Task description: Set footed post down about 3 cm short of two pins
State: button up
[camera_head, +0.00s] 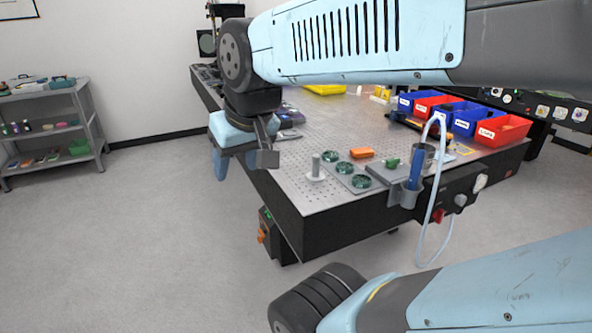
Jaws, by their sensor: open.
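A pale grey footed post (316,168) stands upright on the perforated optical table (300,195), close to its near left edge. My gripper (244,162) hangs left of the post, near the table's left edge. Its jaws are open and I see nothing between them. Clear room shows between the gripper and the post in the picture. I cannot make out the two pins from here.
A blue-handled tool (415,170) sits in a holder on the front edge, with a hose. Blue and red bins (502,130) line the right side.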

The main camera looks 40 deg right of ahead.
jog(key=w+d+f+m+g+y, duration=0.4)
jog(key=f+m+y, duration=0.25)
jog(key=m, duration=0.25)
jog(key=m+t+h, duration=0.3)
jog(key=m+t, duration=1.3)
jog(key=m, duration=0.8)
send_near(316, 156)
jog(key=shift+y, duration=0.25)
jog(key=x, duration=0.6)
jog(key=f+x, duration=0.1)
jog(key=x, duration=0.3)
jog(key=shift+w+d, duration=0.2)
jog(key=shift+d, duration=0.05)
grip_shut()
